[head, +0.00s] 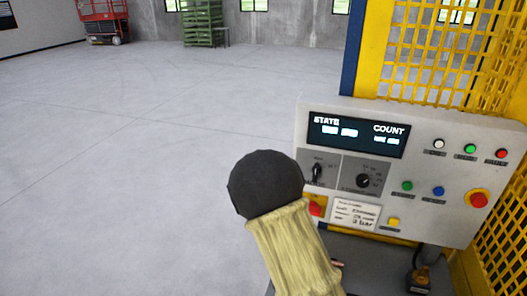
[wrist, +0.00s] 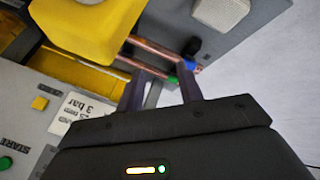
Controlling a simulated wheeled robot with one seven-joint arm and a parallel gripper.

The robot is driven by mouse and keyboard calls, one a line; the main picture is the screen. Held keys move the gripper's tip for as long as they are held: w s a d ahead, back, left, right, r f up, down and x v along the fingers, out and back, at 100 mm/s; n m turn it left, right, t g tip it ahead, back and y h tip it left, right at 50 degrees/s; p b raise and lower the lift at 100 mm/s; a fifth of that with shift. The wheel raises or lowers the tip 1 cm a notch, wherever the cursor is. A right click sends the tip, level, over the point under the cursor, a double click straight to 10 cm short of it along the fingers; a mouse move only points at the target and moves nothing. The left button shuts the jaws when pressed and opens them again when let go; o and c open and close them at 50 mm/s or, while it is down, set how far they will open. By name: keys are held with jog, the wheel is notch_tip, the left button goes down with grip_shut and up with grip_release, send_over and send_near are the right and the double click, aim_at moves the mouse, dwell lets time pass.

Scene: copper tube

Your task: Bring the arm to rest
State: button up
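My arm (head: 290,240) rises in the lower middle of the head view, with a black rounded end and a tan sleeve, in front of the control panel's lower left part. It hides my gripper there. In the wrist view my gripper (wrist: 161,73) has its two dark fingers apart, with nothing seen held between them. Two copper tubes (wrist: 158,48) lie beyond the fingertips, one with a blue end and one with a green end. Whether the fingers touch the tubes I cannot tell. A yellow block (wrist: 90,25) covers the tubes' other ends.
A grey control panel (head: 318,110) with display, knobs and buttons stands at right, beside yellow mesh guarding (head: 430,50). A label (wrist: 75,112) and a yellow button (wrist: 39,103) show at the wrist view's left. Open grey floor (head: 130,150) fills the left; a red lift (head: 103,20) stands far back.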

jog(key=s+d+r+m+g+y+b, duration=0.3)
jog(key=s+r, duration=0.6)
jog(key=r, duration=0.2)
jog(key=shift+d+r, duration=0.35)
jog(key=shift+r, duration=0.05)
jog(key=shift+s, duration=0.1)
jog(key=shift+s+d, duration=0.1)
